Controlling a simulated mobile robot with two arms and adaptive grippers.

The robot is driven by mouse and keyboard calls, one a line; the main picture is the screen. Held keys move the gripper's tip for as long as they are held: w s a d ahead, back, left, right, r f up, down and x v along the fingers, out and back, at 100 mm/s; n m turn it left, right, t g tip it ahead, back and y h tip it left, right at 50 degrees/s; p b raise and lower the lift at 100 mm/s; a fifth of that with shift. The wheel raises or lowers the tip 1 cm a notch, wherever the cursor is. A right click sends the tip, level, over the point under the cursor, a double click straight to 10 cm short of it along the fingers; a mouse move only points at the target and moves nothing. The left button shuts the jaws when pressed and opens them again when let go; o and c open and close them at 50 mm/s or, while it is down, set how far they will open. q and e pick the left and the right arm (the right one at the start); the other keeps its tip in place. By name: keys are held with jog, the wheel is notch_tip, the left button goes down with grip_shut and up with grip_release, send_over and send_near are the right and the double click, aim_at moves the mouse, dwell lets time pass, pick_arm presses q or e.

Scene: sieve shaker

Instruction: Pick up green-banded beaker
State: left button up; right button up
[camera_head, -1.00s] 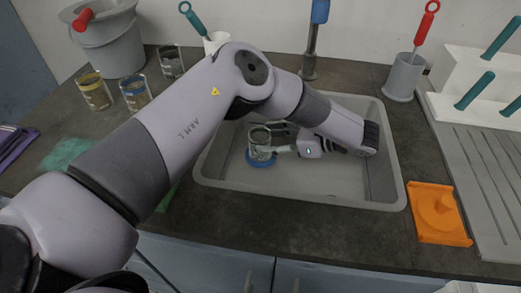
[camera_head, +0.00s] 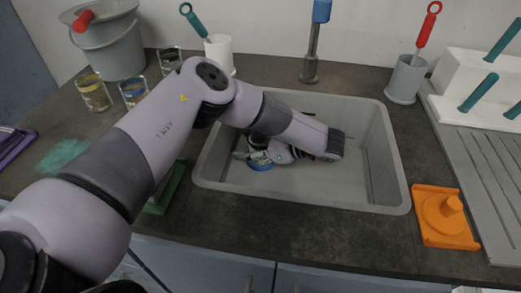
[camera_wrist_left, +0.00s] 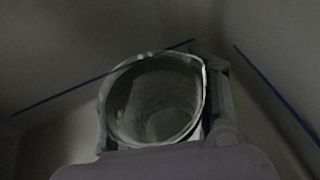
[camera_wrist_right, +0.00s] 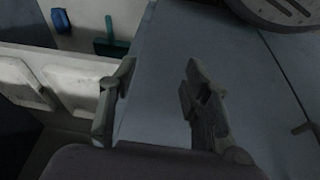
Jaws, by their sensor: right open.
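A clear glass beaker (camera_wrist_left: 155,98) stands in the grey sink (camera_head: 335,185); its round rim fills the middle of the left wrist view. In the head view it is largely covered by my left gripper (camera_head: 259,150), above a blue disc (camera_head: 261,166). I cannot make out a green band on it. My left fingers lie on both sides of the beaker, close to its wall; whether they press on it I cannot tell. My right gripper (camera_wrist_right: 158,85) is open and empty, away from the sink.
Beakers with a yellow (camera_head: 94,95) and a blue band (camera_head: 133,92), and another (camera_head: 170,58), stand on the left counter. A tap (camera_head: 312,50) is behind the sink; an orange holder (camera_head: 445,217) lies right. The sink's right half is clear.

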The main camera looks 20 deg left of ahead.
pick_arm(q)
jog(key=c, duration=1.1)
jog(key=shift+r, duration=0.15)
